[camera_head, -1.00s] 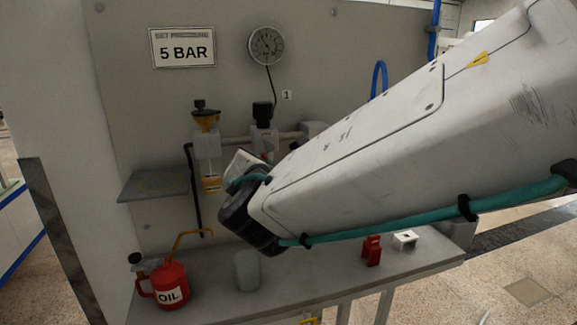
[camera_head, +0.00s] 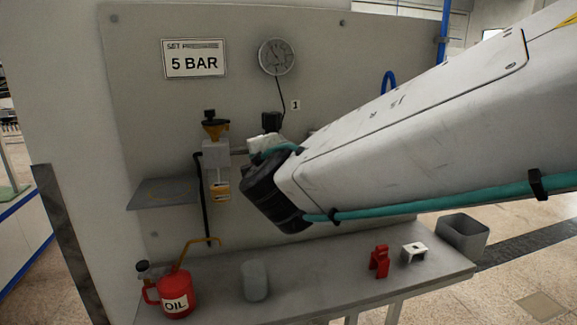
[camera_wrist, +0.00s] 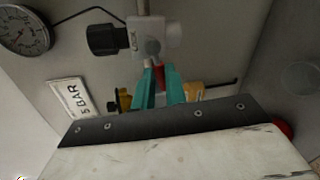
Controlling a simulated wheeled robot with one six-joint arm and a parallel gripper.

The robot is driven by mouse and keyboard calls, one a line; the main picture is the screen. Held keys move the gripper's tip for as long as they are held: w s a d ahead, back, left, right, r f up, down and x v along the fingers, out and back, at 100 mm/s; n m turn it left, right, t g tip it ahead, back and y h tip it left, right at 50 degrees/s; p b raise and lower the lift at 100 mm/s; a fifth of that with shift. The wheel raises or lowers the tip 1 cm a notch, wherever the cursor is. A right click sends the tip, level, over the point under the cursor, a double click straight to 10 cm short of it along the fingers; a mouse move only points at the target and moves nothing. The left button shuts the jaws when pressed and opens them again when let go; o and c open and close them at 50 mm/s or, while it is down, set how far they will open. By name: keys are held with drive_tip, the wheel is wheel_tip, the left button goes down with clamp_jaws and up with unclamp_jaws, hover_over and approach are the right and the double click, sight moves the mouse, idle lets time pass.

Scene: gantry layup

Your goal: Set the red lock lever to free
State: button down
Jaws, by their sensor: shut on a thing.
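In the wrist view, my gripper (camera_wrist: 160,72) has two teal fingers, shut on the red lock lever (camera_wrist: 157,60). Only a little red shows between and just above the fingertips. The lever is below a grey valve body (camera_wrist: 152,36) with a black knob (camera_wrist: 103,39) on its left. Whether the lever is at free cannot be told. In the head view, my arm hides the lever and the fingertips; the black knob (camera_head: 271,121) shows above my wrist.
A gauge (camera_head: 276,57) and a "5 BAR" sign (camera_head: 194,58) are on the panel. An oiler with an amber bowl (camera_head: 221,189) hangs left of my wrist. On the bench (camera_head: 320,268) stand a red oil can (camera_head: 175,292), a grey cup (camera_head: 254,280), a red part (camera_head: 379,261) and a white block (camera_head: 413,252).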

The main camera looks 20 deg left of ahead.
drive_tip(key=shift+m, duration=0.3)
idle(0.4)
drive_tip(key=c, duration=1.4)
unclamp_jaws()
drive_tip(key=shift+r, duration=0.1)
drive_tip(key=shift+c, duration=0.2)
drive_tip(key=shift+s, duration=0.1)
drive_tip(key=v, duration=0.7)
drive_tip(key=shift+s+d, duration=0.25)
drive_tip(key=shift+r, duration=0.1)
